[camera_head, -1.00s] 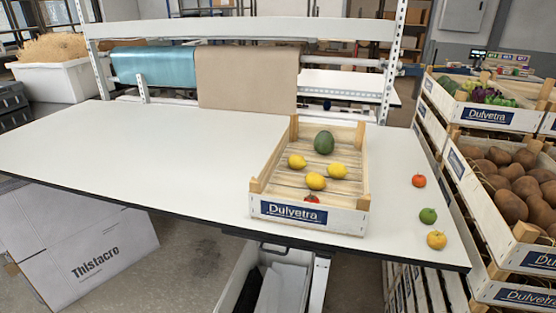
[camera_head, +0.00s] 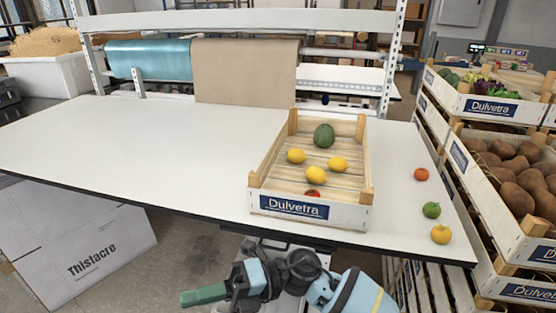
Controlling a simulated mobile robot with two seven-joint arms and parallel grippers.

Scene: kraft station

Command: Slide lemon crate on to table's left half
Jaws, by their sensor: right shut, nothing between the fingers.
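The lemon crate (camera_head: 342,217) is a shallow wooden crate with a blue "Dulvetra" label, standing on the right half of the white table (camera_head: 150,150). In it lie several yellow lemons (camera_head: 315,175), a dark green avocado-like fruit (camera_head: 324,135) and a red tomato (camera_head: 313,194) by the front wall. My right gripper (camera_head: 190,298) is low in front of the table's front edge, below and left of the crate, apart from it. Its green fingers point left and are closed and empty. My left gripper is out of view.
A red tomato (camera_head: 421,174), a green lime (camera_head: 431,210) and a yellow fruit (camera_head: 440,234) lie right of the crate. Stacked produce crates (camera_head: 490,205) stand at the right. The table's left half is bare. A carton (camera_head: 90,240) stands below it.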

